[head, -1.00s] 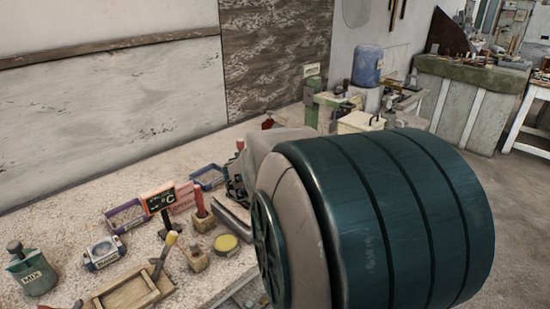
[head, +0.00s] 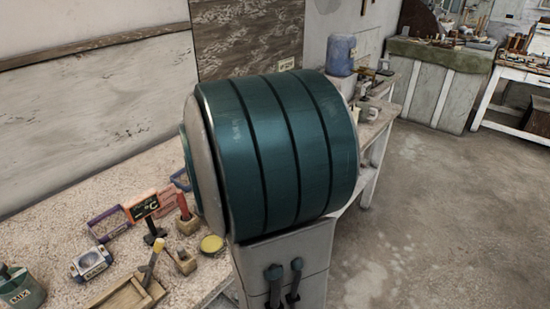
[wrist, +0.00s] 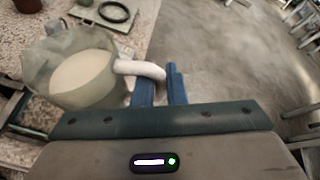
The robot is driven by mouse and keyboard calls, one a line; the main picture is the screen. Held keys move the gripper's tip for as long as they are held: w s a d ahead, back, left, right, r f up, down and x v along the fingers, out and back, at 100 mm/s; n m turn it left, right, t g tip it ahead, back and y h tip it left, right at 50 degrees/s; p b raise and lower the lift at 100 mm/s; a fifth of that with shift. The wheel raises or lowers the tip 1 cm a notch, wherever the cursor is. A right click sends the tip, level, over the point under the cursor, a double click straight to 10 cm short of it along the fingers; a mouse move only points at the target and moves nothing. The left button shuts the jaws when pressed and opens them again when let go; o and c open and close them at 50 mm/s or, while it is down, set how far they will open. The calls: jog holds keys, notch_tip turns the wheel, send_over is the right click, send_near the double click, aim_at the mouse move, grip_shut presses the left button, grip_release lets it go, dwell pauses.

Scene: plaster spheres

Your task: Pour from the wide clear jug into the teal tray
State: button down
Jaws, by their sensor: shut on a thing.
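The wide clear jug (wrist: 42,72) shows at the left of the wrist view, greenish and see-through, with a pale, whitish content inside. My gripper (wrist: 158,84) has its two blue fingers shut on the jug's white handle (wrist: 136,68), to the right of the jug's body. The jug is over or near the bench edge; I cannot tell whether it is clear of the surface. In the head view my own arm hides the gripper and the jug. I cannot make out the teal tray in either view.
The speckled bench (head: 60,233) holds a purple tray (head: 108,222), a small scale (head: 91,263), a price sign (head: 143,207), a yellow lid (head: 212,243) and a wooden frame (head: 122,297). A blue water bottle (head: 341,55) stands farther back. Open floor (head: 430,200) lies to the right.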

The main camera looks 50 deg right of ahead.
jog(key=shift+w+f+b, duration=0.1)
jog(key=shift+f+b, duration=0.2)
jog(key=shift+f, duration=0.2)
jog(key=shift+w+f+n+g, duration=0.2)
jog(key=shift+f+n+g, duration=0.2)
jog(key=shift+f, duration=0.6)
jog(key=shift+w+f+n+g, duration=0.15)
jog(key=shift+f+n+g, duration=0.2)
jog(key=shift+f, duration=0.6)
jog(key=shift+a+r+n+p, duration=0.1)
jog(key=shift+r+n+p, duration=0.15)
jog(key=shift+r+p, duration=0.25)
jog(key=shift+w+r+n+g+p, duration=0.5)
jog(key=shift+r+p, duration=0.2)
jog(key=shift+p, duration=1.8)
jog(key=shift+w+r+n+g+p, duration=0.35)
jog(key=shift+w+r+n+p, duration=0.25)
jog(key=shift+p, duration=1.85)
